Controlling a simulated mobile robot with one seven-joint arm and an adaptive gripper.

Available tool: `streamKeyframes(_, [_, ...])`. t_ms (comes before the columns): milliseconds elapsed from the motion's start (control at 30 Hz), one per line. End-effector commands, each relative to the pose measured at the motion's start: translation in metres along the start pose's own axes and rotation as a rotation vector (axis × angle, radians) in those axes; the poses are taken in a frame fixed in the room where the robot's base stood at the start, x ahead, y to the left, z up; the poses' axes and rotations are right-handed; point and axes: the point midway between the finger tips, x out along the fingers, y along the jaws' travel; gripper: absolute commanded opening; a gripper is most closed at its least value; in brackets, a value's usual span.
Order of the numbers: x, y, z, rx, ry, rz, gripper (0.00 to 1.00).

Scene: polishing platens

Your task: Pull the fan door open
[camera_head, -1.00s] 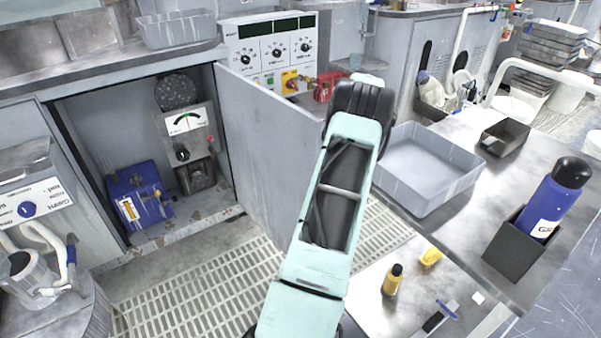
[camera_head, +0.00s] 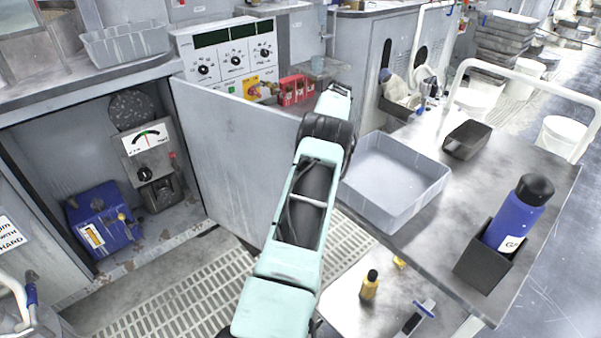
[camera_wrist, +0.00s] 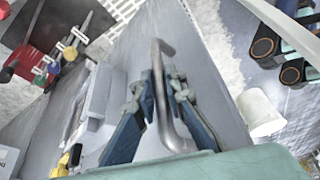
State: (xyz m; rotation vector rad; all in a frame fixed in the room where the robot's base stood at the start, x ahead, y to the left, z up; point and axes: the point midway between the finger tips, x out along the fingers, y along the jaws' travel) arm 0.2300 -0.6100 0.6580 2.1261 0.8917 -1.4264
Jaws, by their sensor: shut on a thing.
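The fan door (camera_head: 225,145) is a grey panel standing wide open, swung out from the right side of a cabinet opening in the head view. The door panel fills the middle of the wrist view (camera_wrist: 212,105). Its handle (camera_wrist: 180,137) is a bent metal bar on the panel's face. My gripper (camera_wrist: 161,85) has its two blue-grey fingers closed around the bar, one on each side. In the head view my arm reaches to the door's outer side, and the gripper and handle are hidden there.
Inside the cabinet are a blue box (camera_head: 104,220) and a gauge unit (camera_head: 148,138). A grey tray (camera_head: 395,185) on the bench (camera_head: 480,225) lies close right of my arm. A blue bottle (camera_head: 515,215) stands further right. Floor grating (camera_head: 195,300) is clear before the cabinet.

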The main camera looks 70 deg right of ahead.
Motion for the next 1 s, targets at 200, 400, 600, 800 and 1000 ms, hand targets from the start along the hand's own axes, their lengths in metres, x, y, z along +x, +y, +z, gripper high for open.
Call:
streamKeyframes(200, [0.001,0.006,-0.007,-0.01,0.01,0.01,0.0])
streamKeyframes(400, [0.001,0.006,-0.007,-0.01,0.01,0.01,0.13])
streamKeyframes(600, [0.001,0.004,-0.005,-0.007,0.008,0.006,0.29])
streamKeyframes(800, [0.0,0.003,-0.003,-0.004,0.006,0.004,0.29])
streamKeyframes(1000, [-0.018,0.003,-0.01,-0.005,0.004,0.005,0.29])
